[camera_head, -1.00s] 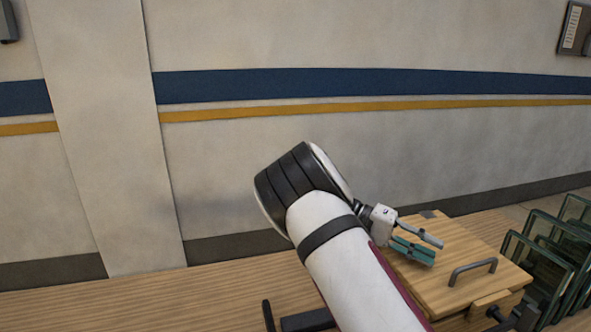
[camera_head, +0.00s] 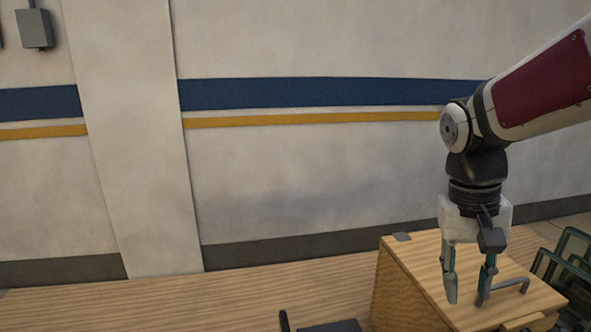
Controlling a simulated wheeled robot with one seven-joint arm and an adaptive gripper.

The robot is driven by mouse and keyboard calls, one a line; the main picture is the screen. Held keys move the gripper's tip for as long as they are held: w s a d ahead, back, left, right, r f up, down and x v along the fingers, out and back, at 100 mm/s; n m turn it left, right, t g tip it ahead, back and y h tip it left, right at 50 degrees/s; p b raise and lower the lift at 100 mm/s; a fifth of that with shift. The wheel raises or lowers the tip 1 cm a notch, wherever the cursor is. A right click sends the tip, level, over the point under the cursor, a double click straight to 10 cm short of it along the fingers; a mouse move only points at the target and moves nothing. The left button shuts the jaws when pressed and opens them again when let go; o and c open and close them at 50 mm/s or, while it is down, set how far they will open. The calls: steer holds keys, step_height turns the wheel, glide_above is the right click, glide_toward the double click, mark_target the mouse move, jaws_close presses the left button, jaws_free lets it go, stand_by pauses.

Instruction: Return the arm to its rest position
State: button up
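My gripper (camera_head: 468,297) hangs at the right of the head view, pointing down, with my white and dark red arm reaching in from the upper right. Its two teal-tipped fingers are spread apart with nothing between them. It shows in front of the top of a wooden box (camera_head: 410,285) with a grey handle (camera_head: 512,289). The fingers overlap the box top in the picture, and one fingertip is near the handle. I cannot tell how high the fingers are above the box or whether they touch it.
A wooden table (camera_head: 240,299) runs along the bottom, mostly clear at the left. Glass panes (camera_head: 574,262) stand in a row at the right. A dark object (camera_head: 330,326) is cut off at the bottom edge. A plain wall with blue and yellow stripes (camera_head: 300,95) stands behind.

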steer(key=s+a+r+n+t+y, duration=0.1)
steer(key=s+a+r+n+t, duration=0.2)
steer(key=s+a+t, duration=0.3)
steer(key=shift+s+a+r+y, duration=0.4)
steer(key=shift+s+a, duration=0.1)
steer(key=shift+s, duration=1.5)
